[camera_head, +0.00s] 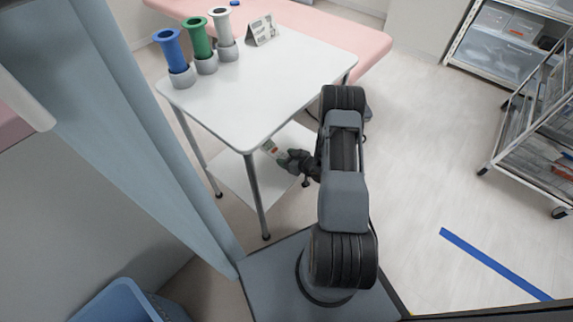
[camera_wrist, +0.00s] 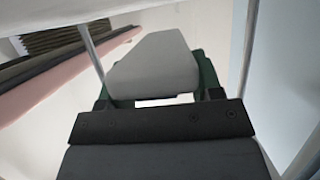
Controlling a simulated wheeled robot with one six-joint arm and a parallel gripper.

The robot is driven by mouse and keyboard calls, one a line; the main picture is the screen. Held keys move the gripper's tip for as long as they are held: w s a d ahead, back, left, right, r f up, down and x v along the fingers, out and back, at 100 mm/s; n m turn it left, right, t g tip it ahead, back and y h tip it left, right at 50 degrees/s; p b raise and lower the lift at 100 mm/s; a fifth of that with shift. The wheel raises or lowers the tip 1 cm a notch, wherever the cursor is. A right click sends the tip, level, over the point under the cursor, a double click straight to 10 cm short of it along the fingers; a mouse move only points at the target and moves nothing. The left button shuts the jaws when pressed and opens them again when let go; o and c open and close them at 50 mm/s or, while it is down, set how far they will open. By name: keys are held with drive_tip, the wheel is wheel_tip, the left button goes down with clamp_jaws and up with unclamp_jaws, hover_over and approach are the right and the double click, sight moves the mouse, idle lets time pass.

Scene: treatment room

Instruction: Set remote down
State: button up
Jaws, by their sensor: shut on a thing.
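My gripper (camera_head: 284,157) is low beside the white two-level table, reaching in under the near right edge of its top, above or at the lower shelf (camera_head: 243,183). It is shut on the remote (camera_head: 271,149), a pale, slim thing with a small red or orange mark, partly hidden by the table top and my gripper. In the wrist view the remote (camera_wrist: 153,62) is a pale grey block between the fingers of my gripper (camera_wrist: 155,88). I cannot tell whether it touches the shelf.
The table top (camera_head: 265,85) carries blue (camera_head: 169,48), green (camera_head: 196,36) and white (camera_head: 222,25) holders and a small sign (camera_head: 262,30). Table legs stand close to my arm. A pink bed (camera_head: 360,45) is behind. A wire cart (camera_head: 545,140) stands right; floor between is clear.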

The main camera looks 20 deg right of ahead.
drive_tip(key=shift+w+f, duration=0.2)
drive_tip(key=shift+f, duration=0.1)
drive_tip(key=shift+w+d+f+b, duration=0.1)
drive_tip(key=shift+w+f+b, duration=0.05)
drive_tip(key=shift+f+b, duration=0.65)
drive_tip(key=shift+w+d+f+b, duration=0.15)
drive_tip(key=shift+f+b, duration=0.3)
drive_tip(key=shift+f, duration=0.55)
drive_tip(key=shift+a+f, duration=0.1)
drive_tip(key=shift+f, duration=0.15)
drive_tip(key=o, duration=1)
drive_tip(key=shift+r, duration=0.4)
drive_tip(key=p+v, duration=0.4)
drive_tip(key=v, duration=0.8)
drive_tip(key=shift+f, duration=0.2)
